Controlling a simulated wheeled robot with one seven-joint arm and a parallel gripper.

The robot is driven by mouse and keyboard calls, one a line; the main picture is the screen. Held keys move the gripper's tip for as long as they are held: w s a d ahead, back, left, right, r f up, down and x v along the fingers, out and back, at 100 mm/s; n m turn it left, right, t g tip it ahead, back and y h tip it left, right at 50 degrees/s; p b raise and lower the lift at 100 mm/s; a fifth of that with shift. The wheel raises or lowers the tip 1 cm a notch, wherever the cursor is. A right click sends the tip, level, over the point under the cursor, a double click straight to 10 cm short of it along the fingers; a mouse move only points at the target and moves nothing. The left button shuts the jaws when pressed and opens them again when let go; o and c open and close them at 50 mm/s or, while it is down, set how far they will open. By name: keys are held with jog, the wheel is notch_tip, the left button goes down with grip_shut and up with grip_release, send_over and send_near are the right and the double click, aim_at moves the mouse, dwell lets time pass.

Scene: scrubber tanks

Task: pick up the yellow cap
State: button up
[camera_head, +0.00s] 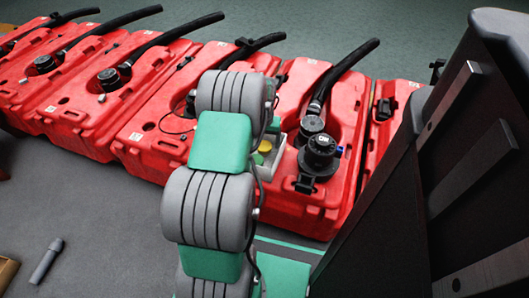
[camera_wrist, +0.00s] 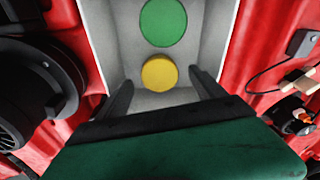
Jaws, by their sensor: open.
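The yellow cap (camera_wrist: 160,74) is a flat round disc in a pale grey tray (camera_wrist: 110,38), seen in the wrist view. It lies just beyond my gripper (camera_wrist: 162,88), roughly in line with the gap between the two dark fingers. The fingers are apart, with nothing held between them. A green round cap (camera_wrist: 163,22) lies in the same tray, beyond the yellow one. In the head view, the yellow cap (camera_head: 265,146) shows small beside my arm, in the tray (camera_head: 272,160) on a red tank. My gripper is hidden behind my arm there.
Several red tanks (camera_head: 150,140) with black hoses stand in a row. A black round fitting (camera_wrist: 35,90) is left of the tray and also shows in the head view (camera_head: 319,155). A cable and small connectors (camera_wrist: 295,85) are at the right. A dark tool (camera_head: 46,262) lies on the floor.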

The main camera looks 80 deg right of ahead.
aim_at(265, 145)
notch_tip(265, 145, down, 3)
jog(key=shift+d+f+b, duration=0.15)
jog(key=shift+f+b, duration=0.05)
jog(key=shift+b, duration=0.3)
jog(key=shift+r, duration=0.1)
jog(key=shift+c, duration=0.5)
jog(key=c, duration=1.3)
